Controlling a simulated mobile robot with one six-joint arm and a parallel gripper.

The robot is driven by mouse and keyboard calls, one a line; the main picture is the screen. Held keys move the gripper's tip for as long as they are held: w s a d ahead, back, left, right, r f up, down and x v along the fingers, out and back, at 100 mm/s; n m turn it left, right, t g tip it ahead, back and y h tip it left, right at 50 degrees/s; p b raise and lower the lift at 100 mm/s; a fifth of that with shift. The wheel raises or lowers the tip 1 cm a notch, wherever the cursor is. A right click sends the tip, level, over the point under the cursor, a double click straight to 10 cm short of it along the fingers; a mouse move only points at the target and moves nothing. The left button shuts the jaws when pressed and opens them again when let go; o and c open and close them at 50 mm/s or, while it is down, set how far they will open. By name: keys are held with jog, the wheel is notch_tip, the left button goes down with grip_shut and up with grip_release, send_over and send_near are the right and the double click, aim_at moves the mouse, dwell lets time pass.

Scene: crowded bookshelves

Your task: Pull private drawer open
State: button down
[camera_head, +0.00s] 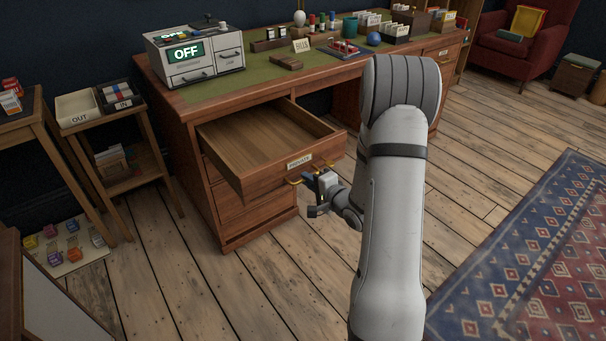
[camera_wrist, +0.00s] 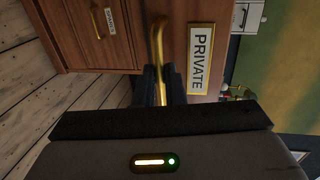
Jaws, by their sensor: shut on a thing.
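The private drawer (camera_head: 262,178) is the top drawer of the desk's left pedestal. It stands well out from the desk, and its inside looks empty. Its front carries a PRIVATE label (camera_wrist: 199,60), which also shows in the head view (camera_head: 300,162). A brass handle (camera_wrist: 158,42) is on the drawer front beside the label. My gripper (camera_head: 309,183) is at the drawer front, shut on the brass handle. In the wrist view its dark fingers (camera_wrist: 160,85) close around the handle; part of the handle is hidden between them.
The wooden desk (camera_head: 150,76) bears a grey box reading OFF (camera_head: 195,56) and many small items. A stand with an OUT tray (camera_head: 77,108) is at left. Small coloured blocks lie on a mat (camera_head: 95,256) on the floor. Plank floor (camera_head: 240,290) is clear before the desk; a patterned rug (camera_head: 540,260) lies right.

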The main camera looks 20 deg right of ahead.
jog(key=shift+d, duration=0.1)
jog(key=c, duration=1.5)
grip_release()
jog(key=p+v, duration=0.2)
jog(key=v, duration=0.5)
jog(key=shift+s, duration=0.4)
